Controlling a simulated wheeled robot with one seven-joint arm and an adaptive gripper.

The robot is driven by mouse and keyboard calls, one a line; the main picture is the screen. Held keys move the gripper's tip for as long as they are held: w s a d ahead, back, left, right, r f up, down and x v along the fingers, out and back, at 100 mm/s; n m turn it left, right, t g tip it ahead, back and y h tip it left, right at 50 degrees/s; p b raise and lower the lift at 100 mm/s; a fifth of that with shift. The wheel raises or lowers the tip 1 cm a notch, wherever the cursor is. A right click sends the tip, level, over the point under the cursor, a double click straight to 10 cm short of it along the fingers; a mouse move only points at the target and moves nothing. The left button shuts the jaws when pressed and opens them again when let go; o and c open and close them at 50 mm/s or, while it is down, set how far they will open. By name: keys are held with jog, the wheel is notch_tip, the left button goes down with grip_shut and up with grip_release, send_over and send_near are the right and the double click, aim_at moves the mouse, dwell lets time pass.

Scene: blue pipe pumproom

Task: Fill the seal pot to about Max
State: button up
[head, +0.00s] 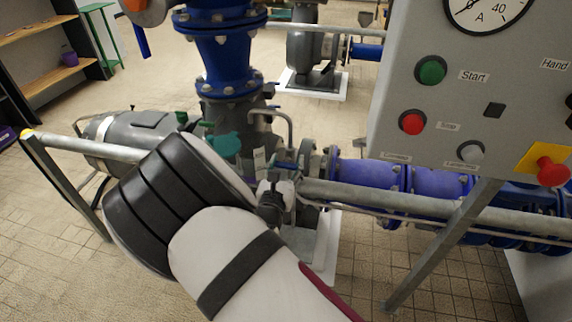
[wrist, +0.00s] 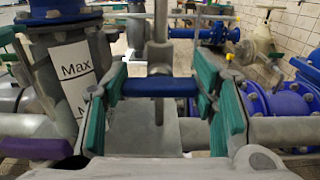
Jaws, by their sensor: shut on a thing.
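A white label reading "Max" (wrist: 75,66), with a second, partly hidden mark beginning with "M" below it, shows at the left of the wrist view. It appears to be on the seal pot; no liquid level can be made out. My gripper (wrist: 162,87) has teal pads on both sides of a blue lever handle (wrist: 158,88), which lies crosswise and spans the gap between them. A grey upright stem stands at the handle's middle. In the head view a small blue handle (head: 287,165) shows beyond my arm, which hides most of my gripper.
A grey control panel (head: 470,90) with a gauge and several buttons fills the upper right of the head view. A galvanised rail (head: 400,197) crosses in front of blue pipes (head: 435,182). A blue flanged pipe (head: 225,60) rises behind. Tiled floor is clear at lower left.

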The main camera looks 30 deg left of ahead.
jog(key=shift+n, duration=0.3)
jog(key=n+p, duration=0.1)
jog(key=n, duration=0.5)
jog(key=shift+a+n, duration=0.15)
jog(key=shift+n, duration=0.15)
jog(key=n+p, duration=0.1)
jog(key=n, duration=0.2)
jog(key=shift+s+a, duration=0.1)
jog(key=shift+f+n+p, duration=0.15)
jog(key=shift+n+p, duration=0.3)
jog(key=shift+n, duration=1.65)
jog(key=o, duration=1.2)
jog(key=shift+c, duration=0.2)
